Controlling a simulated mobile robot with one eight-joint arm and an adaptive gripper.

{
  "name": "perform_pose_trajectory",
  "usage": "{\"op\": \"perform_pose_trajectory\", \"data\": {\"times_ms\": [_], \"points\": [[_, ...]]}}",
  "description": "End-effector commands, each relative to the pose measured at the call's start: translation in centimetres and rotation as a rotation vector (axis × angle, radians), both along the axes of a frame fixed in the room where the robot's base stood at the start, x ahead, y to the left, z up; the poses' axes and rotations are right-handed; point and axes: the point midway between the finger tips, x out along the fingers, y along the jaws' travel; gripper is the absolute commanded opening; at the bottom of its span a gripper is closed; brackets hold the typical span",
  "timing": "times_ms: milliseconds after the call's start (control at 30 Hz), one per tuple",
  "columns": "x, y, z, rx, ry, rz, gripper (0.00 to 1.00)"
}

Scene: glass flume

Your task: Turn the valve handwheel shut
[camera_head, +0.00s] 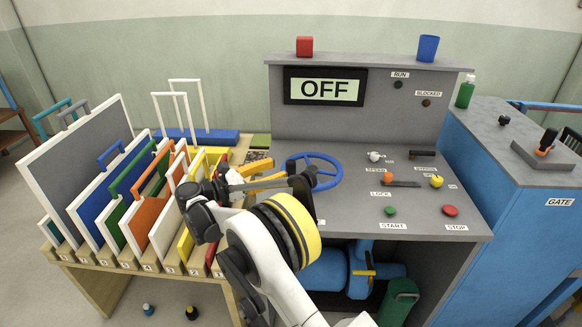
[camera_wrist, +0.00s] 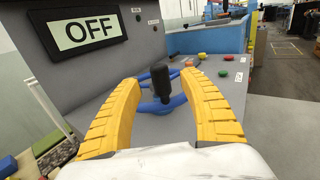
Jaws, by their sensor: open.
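The blue valve handwheel (camera_head: 338,168) lies on the grey console top, left of the panel's small knobs. My gripper (camera_head: 282,178) is at its left side and hides part of the wheel in the head view. In the wrist view the open yellow fingers of my gripper (camera_wrist: 162,76) frame the wheel's upright black knob (camera_wrist: 160,77). The knob stands in the gap between them, with space visible on both sides. Blue parts of the handwheel (camera_wrist: 148,106) show below the knob. I cannot tell how deep the knob sits between the fingers.
The display (camera_head: 324,87) reads OFF. Right of the wheel are a green START button (camera_head: 390,211), a red STOP button (camera_head: 450,210) and several small controls. A rack of framed panels (camera_head: 88,148) stands left. A blue cabinet (camera_head: 512,190) marked GATE stands right.

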Motion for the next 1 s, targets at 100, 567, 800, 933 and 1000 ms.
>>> {"op": "perform_pose_trajectory", "data": {"times_ms": [100,567,800,933,1000], "points": [[1.3,-2.0,-0.2,0.001,0.001,-0.002,0.50],[3.0,-4.7,0.0,0.001,0.000,0.001,0.50],[3.0,-4.6,0.0,0.001,0.000,0.001,0.12],[3.0,-4.6,0.0,0.001,0.000,0.001,0.00],[3.0,-4.6,0.0,0.002,0.000,0.003,0.00]]}}
